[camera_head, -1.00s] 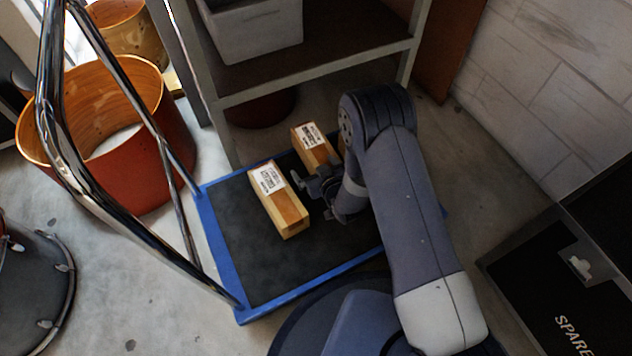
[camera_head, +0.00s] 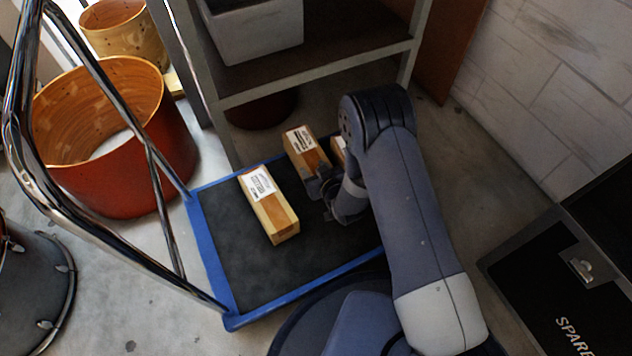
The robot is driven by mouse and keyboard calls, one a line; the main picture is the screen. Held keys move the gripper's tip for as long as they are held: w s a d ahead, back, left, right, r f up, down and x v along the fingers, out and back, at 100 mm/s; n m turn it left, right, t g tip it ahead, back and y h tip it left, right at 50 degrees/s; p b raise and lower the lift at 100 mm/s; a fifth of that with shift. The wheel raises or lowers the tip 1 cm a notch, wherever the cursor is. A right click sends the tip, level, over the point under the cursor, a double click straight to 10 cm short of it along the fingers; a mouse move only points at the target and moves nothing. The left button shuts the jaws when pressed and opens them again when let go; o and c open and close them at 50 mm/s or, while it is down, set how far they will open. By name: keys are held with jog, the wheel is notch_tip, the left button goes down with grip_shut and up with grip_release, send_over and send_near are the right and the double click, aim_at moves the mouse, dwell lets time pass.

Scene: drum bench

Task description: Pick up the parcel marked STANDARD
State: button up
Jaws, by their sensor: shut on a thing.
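Three wooden parcels with white labels are on the platform trolley (camera_head: 218,270), which has a black deck and blue edges. The front-left parcel (camera_head: 280,222) lies clear of my gripper. The middle parcel (camera_head: 312,158) lies behind it to the right. The third parcel (camera_head: 338,148) is mostly hidden behind my arm. The label print is too small to read, so I cannot tell which is marked STANDARD. My gripper (camera_head: 322,184) is at the near end of the middle parcel and appears shut on it. The contact is partly hidden by the dark fingers and wrist.
The trolley's chrome handle (camera_head: 100,235) rises at left, before an orange drum shell (camera_head: 165,160). A grey shelf rack (camera_head: 320,80) with a white bin (camera_head: 260,35) stands behind. A black SPARE box (camera_head: 560,290) is at right. The deck's front part is clear.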

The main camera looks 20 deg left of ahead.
jog(key=shift+s+d+f+g+h, duration=0.1)
jog(key=shift+s+d+f+h, duration=0.1)
jog(key=shift+f, duration=0.25)
jog(key=shift+s+d+f+g+h, duration=0.1)
jog(key=shift+s+d+f, duration=0.05)
jog(key=shift+f, duration=0.35)
jog(key=shift+s+d+f+g+h, duration=0.1)
jog(key=shift+s+d+f, duration=0.1)
jog(key=shift+f, duration=0.25)
jog(key=c, duration=0.3)
jog(key=r+p, duration=0.1)
jog(key=r, duration=0.2)
jog(key=r+p, duration=0.2)
jog(key=r, duration=0.2)
jog(key=r+p, duration=0.1)
jog(key=r, duration=0.2)
jog(key=shift+w+a+r+p, duration=0.15)
jog(key=shift+w+a+p, duration=0.1)
jog(key=shift+p, duration=0.15)
grip_shut()
jog(key=o, duration=1.6)
grip_release()
